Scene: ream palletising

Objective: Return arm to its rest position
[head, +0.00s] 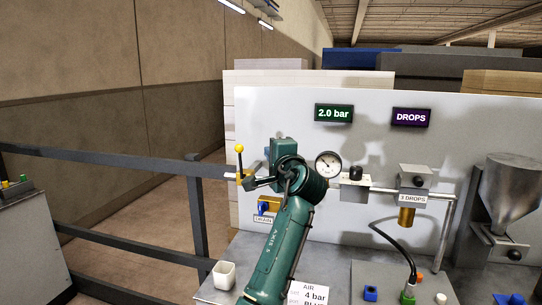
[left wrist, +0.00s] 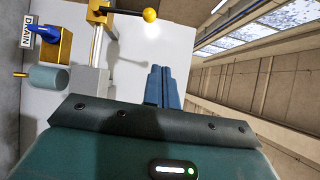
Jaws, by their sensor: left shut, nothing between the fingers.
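My left arm (head: 283,245) is green and rises from the bottom middle of the head view, in front of the white panel. Its left gripper (head: 267,154) is partly hidden behind the wrist and points left, toward a lever with a yellow ball knob (head: 239,148). In the left wrist view the blue fingers (left wrist: 164,86) are together with nothing between them. The yellow knob (left wrist: 149,14) is beyond the fingertips there, apart from them. My right gripper is not in view.
The panel (head: 270,105) carries a pressure gauge (head: 328,164), a pipe, a brass dropper (head: 406,216) and a metal hopper (head: 511,190). A dark railing (head: 100,160) runs along the left. A black hose (head: 395,245) loops at right.

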